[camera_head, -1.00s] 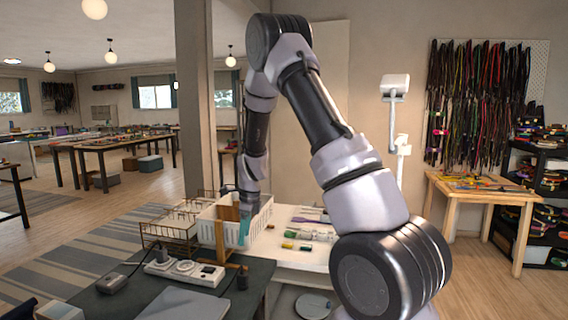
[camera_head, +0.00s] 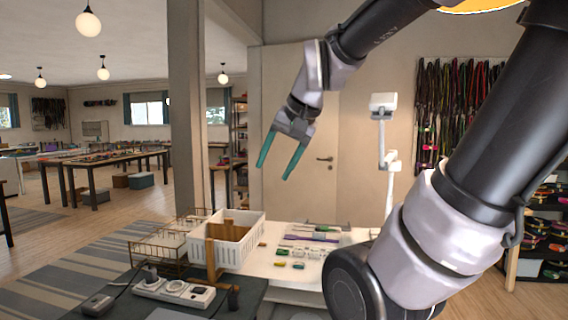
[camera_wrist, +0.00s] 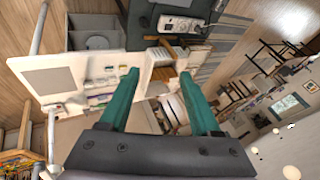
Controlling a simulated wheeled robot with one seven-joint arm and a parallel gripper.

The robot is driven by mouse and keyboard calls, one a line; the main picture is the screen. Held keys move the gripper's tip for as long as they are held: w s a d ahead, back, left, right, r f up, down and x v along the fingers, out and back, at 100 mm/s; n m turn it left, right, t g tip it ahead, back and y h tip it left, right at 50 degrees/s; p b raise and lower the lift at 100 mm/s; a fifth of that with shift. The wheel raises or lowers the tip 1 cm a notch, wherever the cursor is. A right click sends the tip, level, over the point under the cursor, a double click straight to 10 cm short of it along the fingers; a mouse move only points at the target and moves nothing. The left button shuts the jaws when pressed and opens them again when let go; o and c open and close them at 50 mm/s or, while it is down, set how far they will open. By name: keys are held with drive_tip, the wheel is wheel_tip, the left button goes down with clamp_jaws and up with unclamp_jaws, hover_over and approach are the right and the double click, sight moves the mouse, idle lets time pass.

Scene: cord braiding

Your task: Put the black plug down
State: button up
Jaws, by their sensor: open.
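My gripper (camera_head: 278,172) is raised high in the air in the head view, in front of the door. Its two teal fingers are spread apart with nothing between them. They also show open and empty in the wrist view (camera_wrist: 158,74). A small black upright piece (camera_head: 233,297), which looks like the black plug, is on the dark table (camera_head: 252,290) at the right of the power strip (camera_head: 175,291). It is apart from my gripper. I cannot make out the plug clearly in the wrist view.
A white basket (camera_head: 240,250) and a wire rack (camera_head: 160,246) stand behind the power strip. A wooden stand (camera_head: 211,262) rises beside the basket. A white table (camera_head: 335,250) holds small coloured items.

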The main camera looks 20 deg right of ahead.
drive_tip(key=s, duration=0.1)
drive_tip(key=s+n, duration=0.2)
drive_tip(key=shift+s+d+r+t, duration=0.2)
drive_tip(key=shift+s+r+t, duration=0.1)
drive_tip(key=shift+t, duration=0.1)
